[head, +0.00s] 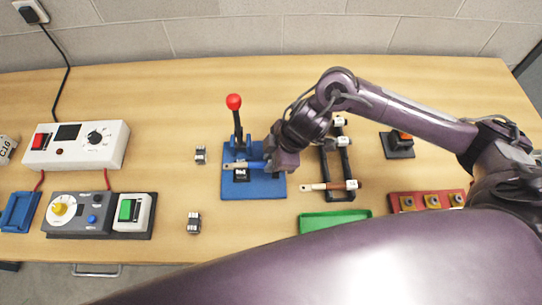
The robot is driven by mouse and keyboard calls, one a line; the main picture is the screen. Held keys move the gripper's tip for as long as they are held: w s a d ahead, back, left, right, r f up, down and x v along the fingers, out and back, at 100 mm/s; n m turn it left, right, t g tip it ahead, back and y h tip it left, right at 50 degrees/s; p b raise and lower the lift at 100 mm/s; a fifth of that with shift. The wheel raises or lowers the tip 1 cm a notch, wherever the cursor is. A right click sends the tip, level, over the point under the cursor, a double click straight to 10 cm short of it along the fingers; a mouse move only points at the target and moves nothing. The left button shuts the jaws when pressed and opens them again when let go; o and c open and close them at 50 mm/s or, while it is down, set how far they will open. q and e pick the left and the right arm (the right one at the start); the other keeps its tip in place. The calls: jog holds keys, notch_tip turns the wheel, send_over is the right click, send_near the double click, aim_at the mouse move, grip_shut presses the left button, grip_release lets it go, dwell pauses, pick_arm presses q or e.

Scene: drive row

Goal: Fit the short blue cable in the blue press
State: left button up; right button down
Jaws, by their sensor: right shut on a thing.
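The blue press (268,188) stands in the middle of the table. It has a flat blue base and a black upright lever with a red knob (234,101). The short blue cable (252,165) lies across above the press, with a pale tip at its left end. My right gripper (270,164) is shut on the right part of the cable, over the right side of the press base. Whether the cable touches the press seat is too small to tell. The gripper hides the cable's right end. My left gripper is not in view.
A black rack (336,168) with a brown cable (340,185) stands right of the press. A green tray (334,221) is in front of it. Small metal blocks (194,222) lie left. A white power box (77,145) and grey control unit (72,214) stand farther left.

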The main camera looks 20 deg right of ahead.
jog(key=shift+f+b, duration=0.3)
jog(key=shift+f, duration=0.15)
dwell(0.7)
jog(key=c, duration=1.2)
grip_release()
jog(key=shift+c, duration=0.2)
jog(key=shift+v, duration=3.9)
